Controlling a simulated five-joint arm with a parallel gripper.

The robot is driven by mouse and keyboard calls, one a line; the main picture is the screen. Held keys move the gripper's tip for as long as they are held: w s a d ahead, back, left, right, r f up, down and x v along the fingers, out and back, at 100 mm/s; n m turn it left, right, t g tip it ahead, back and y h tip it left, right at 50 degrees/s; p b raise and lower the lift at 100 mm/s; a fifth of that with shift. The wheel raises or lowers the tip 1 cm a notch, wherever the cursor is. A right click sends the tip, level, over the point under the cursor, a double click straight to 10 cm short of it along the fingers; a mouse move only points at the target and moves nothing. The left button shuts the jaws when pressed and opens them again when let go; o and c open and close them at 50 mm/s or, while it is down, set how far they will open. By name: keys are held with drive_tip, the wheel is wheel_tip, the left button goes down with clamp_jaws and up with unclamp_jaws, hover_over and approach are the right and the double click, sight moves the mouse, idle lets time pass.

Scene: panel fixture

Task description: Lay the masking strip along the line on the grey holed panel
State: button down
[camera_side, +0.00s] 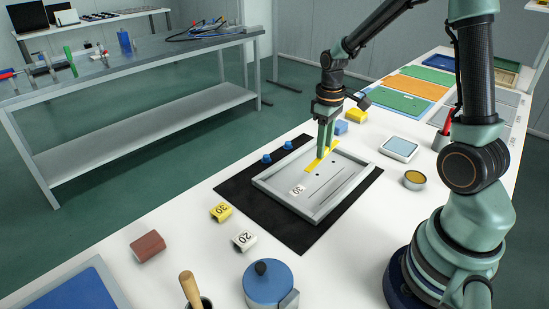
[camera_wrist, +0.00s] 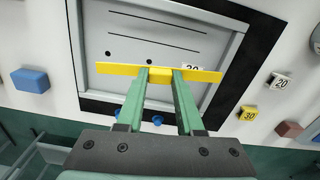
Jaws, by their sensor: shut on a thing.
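The masking strip is a flat yellow bar (camera_wrist: 207,76), also seen in the side view (camera_side: 318,160). My gripper (camera_wrist: 160,74) is shut on the strip near its middle. In the side view my gripper (camera_side: 324,152) reaches down over the far-left edge of the panel. The grey holed panel (camera_wrist: 225,50) is a shallow framed tray with dark lines and small holes; it also shows in the side view (camera_side: 300,208). In the wrist view the strip overlaps the panel's near part, roughly parallel to the dark lines (camera_wrist: 157,38). I cannot tell whether it touches the panel.
The panel lies on a black mat (camera_side: 237,190). Two blue knobs (camera_side: 277,153) stand at its far-left edge. A yellow block marked 30 (camera_side: 221,212), a white block marked 20 (camera_side: 244,240) and a red-brown block (camera_side: 148,246) lie left. A blue lidded pot (camera_side: 270,285) stands in front.

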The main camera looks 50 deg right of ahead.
sight(325, 180)
drive_tip(key=shift+s+d+f+m, duration=0.4)
drive_tip(key=shift+d+m, duration=0.2)
drive_tip(key=shift+m, duration=0.1)
drive_tip(key=shift+f, duration=0.1)
drive_tip(key=shift+f, duration=3.3)
drive_tip(key=shift+f, duration=0.6)
drive_tip(key=shift+c, duration=2.3)
unclamp_jaws()
